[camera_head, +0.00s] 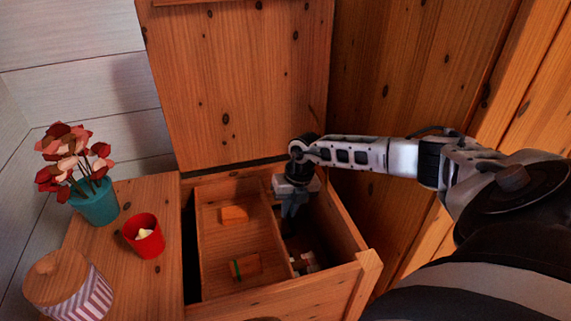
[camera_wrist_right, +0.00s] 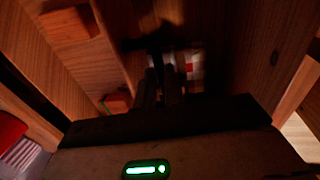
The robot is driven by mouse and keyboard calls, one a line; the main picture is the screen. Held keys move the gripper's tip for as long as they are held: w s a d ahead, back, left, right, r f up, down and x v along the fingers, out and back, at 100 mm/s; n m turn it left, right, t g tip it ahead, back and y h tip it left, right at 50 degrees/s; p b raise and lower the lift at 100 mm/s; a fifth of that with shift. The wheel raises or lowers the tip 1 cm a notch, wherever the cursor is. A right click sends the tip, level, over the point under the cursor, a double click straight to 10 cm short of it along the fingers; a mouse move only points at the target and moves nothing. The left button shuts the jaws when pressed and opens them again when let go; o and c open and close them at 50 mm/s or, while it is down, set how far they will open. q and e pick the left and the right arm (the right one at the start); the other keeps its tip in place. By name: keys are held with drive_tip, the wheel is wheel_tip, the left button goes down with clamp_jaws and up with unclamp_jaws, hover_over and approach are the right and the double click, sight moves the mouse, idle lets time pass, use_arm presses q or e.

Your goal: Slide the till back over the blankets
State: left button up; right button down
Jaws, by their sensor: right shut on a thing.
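The till (camera_head: 224,238), a shallow wooden tray, sits in the left part of the open wooden chest (camera_head: 368,268). My right gripper (camera_head: 290,222) reaches down into the chest at the till's right side, fingers pointing down. It is shut on the till; the exact place of contact is dark and hard to see. In the right wrist view the closed fingers (camera_wrist_right: 164,88) are beside the till's wall (camera_wrist_right: 112,45). A red and white checked blanket (camera_wrist_right: 190,68) shows in shadow beyond them, with a pale part (camera_head: 305,263) low in the chest's right side. My left gripper is out of view.
Two small orange-brown blocks (camera_head: 234,214) (camera_head: 245,265) lie in the till. The raised lid (camera_head: 240,85) stands behind. On the wooden top at left are a teal flower pot (camera_head: 97,203), a red cup (camera_head: 144,240) and a striped jar (camera_head: 82,298). Wooden panels stand close at right.

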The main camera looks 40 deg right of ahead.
drive_tip(key=shift+s+d, duration=0.15)
drive_tip(key=shift+d, duration=0.2)
drive_tip(key=c, duration=1.5)
unclamp_jaws()
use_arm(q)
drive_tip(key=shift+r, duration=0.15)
use_arm(e)
drive_tip(key=shift+a, duration=0.1)
drive_tip(key=shift+r, duration=0.1)
use_arm(q)
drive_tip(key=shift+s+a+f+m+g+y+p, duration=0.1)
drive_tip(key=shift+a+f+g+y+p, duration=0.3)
drive_tip(key=shift+p, duration=0.5)
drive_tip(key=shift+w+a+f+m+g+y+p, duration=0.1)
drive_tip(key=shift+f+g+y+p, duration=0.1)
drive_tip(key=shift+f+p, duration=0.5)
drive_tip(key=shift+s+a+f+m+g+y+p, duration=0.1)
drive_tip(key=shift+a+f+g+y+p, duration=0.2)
drive_tip(key=shift+p, duration=0.75)
use_arm(e)
drive_tip(key=shift+s+d+r, duration=0.2)
drive_tip(key=shift+d+r, duration=0.25)
drive_tip(key=shift+r, duration=2.15)
drive_tip(key=shift+s+d+r, duration=0.2)
drive_tip(key=shift+d+r, duration=0.2)
drive_tip(key=shift+r, duration=2.15)
drive_tip(key=shift+s+d+r, duration=0.2)
drive_tip(key=shift+d+r, duration=0.25)
drive_tip(key=shift+r, duration=2.15)
